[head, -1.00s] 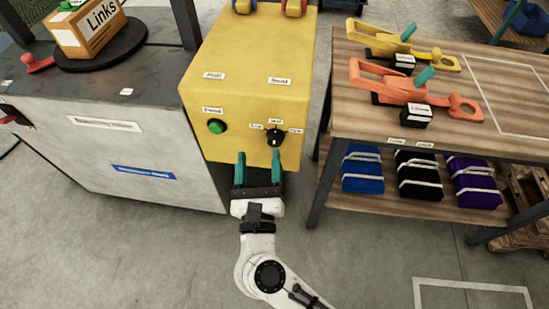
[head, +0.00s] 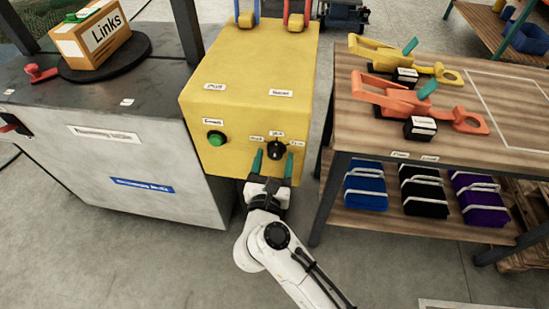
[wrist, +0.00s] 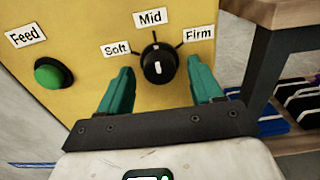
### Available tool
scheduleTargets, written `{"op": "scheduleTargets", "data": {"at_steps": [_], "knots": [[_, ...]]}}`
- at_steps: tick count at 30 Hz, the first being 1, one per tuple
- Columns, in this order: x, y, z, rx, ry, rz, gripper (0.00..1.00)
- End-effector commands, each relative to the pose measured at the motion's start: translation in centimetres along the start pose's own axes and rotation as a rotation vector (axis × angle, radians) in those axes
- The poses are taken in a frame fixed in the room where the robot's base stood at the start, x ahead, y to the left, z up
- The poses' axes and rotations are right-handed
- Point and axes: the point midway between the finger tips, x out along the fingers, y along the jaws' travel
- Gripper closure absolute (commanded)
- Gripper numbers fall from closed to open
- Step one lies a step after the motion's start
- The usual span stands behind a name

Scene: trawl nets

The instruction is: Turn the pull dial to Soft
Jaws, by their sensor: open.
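The pull dial (wrist: 158,65) is a round black knob with a white mark on the front of the yellow box (head: 240,95). In the wrist view labels stand around it: Soft (wrist: 116,49) at left, Mid (wrist: 150,17) at top, Firm (wrist: 199,32) at right. The knob's pointer is upright, toward Mid. The dial also shows in the head view (head: 275,150). My gripper (wrist: 163,92) is open, its two teal fingers below the dial, one toward each side, with nothing between them; whether they touch the panel I cannot tell.
A green Feed button (wrist: 53,73) sits left of the dial on the same panel. A grey cabinet (head: 75,160) stands left of the box. A wooden table (head: 460,90) with orange and yellow tools stands close on the right.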

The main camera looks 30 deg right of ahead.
Motion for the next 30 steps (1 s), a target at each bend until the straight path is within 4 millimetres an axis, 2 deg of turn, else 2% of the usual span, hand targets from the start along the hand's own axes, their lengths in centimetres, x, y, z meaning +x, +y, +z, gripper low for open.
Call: {"op": "scheduleTargets", "data": {"at_steps": [4,13,27,30], "knots": [[0.81,0.00,-0.06,-0.001,0.001,0.000,0.35],[0.94,0.00,-0.03,-0.001,0.001,0.001,0.36],[0.92,-0.01,-0.03,-0.001,0.001,0.001,0.80],[0.92,-0.01,0.00,-0.003,0.001,0.000,0.80]]}}
